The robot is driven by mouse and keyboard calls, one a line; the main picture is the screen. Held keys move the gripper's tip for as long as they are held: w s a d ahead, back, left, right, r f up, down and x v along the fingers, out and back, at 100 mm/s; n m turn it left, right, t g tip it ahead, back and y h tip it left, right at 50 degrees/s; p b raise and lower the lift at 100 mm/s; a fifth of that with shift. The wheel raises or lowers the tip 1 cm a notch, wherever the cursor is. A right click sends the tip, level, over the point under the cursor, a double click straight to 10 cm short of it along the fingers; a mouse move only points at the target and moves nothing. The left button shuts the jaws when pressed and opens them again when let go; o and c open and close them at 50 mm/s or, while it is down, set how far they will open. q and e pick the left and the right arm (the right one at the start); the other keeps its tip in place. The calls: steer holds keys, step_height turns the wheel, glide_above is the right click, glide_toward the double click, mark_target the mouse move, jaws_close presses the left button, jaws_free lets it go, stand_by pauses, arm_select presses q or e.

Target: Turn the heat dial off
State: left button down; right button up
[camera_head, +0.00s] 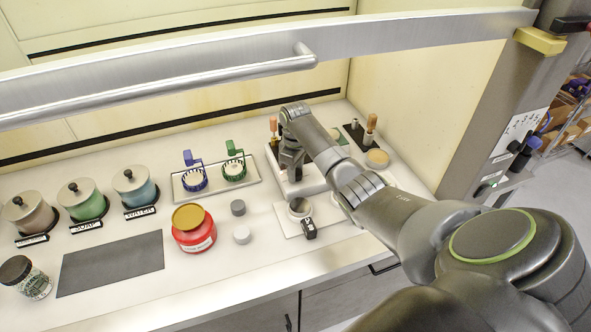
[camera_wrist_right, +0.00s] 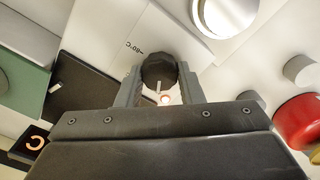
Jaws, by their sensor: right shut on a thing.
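The heat dial (camera_wrist_right: 160,68) is a round black knob with a short white pointer mark, seen in the right wrist view. A "~60°C" label is printed on the white panel beside it, and a small orange-lit ring shows just below it. My right gripper (camera_wrist_right: 160,84) is shut on the dial, with one finger on each side. In the head view my right gripper (camera_head: 290,166) reaches down to a white device (camera_head: 312,183); its wrist hides the dial there. My left gripper is not in view.
A steel disc on a white plate (camera_head: 287,225) sits in front of the device. A red jar (camera_head: 194,240) and two grey caps stand left of it. Labelled pots (camera_head: 84,205) stand further left. A metal sash with a handle (camera_head: 200,80) spans above the counter.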

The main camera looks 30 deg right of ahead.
steer(key=shift+n, duration=0.3)
steer(key=shift+r+n+p, duration=0.1)
steer(key=shift+n+p, duration=0.5)
steer(key=shift+n, duration=0.3)
steer(key=n+p, duration=0.1)
steer(key=n, duration=0.1)
steer(key=shift+n, duration=0.4)
steer(key=n, duration=0.3)
steer(key=shift+p, duration=0.35)
steer(key=shift+n, duration=1.8)
steer(key=o, duration=1)
